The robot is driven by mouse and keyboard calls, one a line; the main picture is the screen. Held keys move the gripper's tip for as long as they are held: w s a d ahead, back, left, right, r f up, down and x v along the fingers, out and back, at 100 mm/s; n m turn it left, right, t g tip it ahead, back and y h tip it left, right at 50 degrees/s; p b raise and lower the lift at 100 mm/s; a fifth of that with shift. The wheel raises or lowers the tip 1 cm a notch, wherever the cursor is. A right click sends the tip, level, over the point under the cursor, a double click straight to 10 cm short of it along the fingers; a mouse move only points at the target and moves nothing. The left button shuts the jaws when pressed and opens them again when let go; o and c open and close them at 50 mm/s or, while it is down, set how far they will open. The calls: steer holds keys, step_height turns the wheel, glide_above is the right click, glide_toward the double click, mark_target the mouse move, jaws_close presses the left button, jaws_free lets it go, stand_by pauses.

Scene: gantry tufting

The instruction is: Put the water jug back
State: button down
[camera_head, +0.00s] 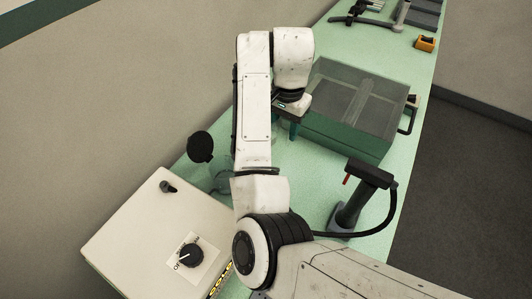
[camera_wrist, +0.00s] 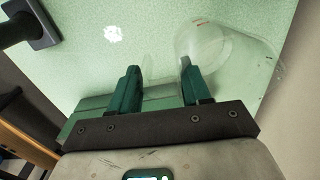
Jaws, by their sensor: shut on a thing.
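The water jug (camera_wrist: 232,58) is clear and see-through, with a round outline, at the upper right of the wrist view. A faint clear part of it, seemingly its handle, lies between the two green fingers of my gripper (camera_wrist: 160,72), which is shut on it. The jug's body is beside the right finger. I cannot tell whether its base touches the green surface. In the head view my gripper (camera_head: 285,127) points down just left of the clear-topped green box, and my arm hides most of the jug there.
The clear-topped green box (camera_head: 345,131) stands right of my gripper on the pale green table (camera_head: 318,190). A dark handheld tool (camera_head: 350,205) with a cable stands in front. A cream control box (camera_head: 150,235) with a knob is front left. A black disc (camera_head: 200,146) stands left.

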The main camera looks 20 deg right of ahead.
steer(key=shift+f+p, duration=0.45)
steer(key=shift+f, duration=3.1)
steer(key=shift+f, duration=0.15)
steer(key=c, duration=0.5)
jaws_free()
step_height(320, 180, up, 12)
steer(key=shift+s+r+p, duration=0.1)
steer(key=shift+r+p, duration=0.05)
steer(key=shift+p, duration=0.15)
